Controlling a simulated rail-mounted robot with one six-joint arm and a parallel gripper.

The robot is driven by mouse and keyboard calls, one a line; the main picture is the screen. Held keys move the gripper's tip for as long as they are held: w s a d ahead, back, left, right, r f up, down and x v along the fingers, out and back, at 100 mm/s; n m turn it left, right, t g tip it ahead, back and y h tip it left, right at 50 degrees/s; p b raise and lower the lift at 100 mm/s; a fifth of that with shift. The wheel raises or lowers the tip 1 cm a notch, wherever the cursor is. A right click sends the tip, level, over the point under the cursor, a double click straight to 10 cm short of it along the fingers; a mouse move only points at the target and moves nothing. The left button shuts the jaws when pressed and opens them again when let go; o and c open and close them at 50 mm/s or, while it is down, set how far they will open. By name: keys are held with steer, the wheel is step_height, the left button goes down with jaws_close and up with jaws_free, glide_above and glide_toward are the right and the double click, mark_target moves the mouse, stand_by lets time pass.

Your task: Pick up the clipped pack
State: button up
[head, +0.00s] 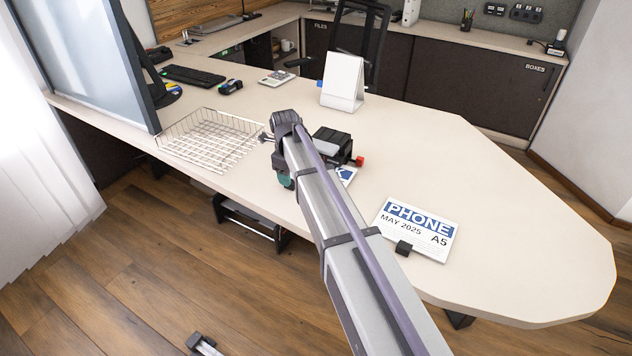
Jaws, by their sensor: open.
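The clipped pack (416,228) lies flat near the front edge of the desk, right of my arm. It is a white pad with a blue "PHONE" band and the words "MAY 2025" and "A5". A black clip (404,248) sits on its front edge. My gripper (265,138) shows only as small dark parts at the far end of my arm, over the desk beside the wire tray. It is open, with nothing seen in it, and well apart from the pack, to its upper left. Most of it is hidden by my arm.
A wire tray (207,140) stands left of my arm. A black device with a red end (335,146) and a partly hidden blue-and-white item (346,175) lie behind the arm. A white desk calendar (342,84) stands farther back. The desk (530,225) is clear right of the pack.

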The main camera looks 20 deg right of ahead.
step_height(320, 180, down, 4)
steer(key=shift+w+d+r+b, duration=0.1)
steer(key=shift+r+b, duration=0.05)
steer(key=shift+b, duration=0.9)
steer(key=shift+r, duration=0.25)
jaws_close()
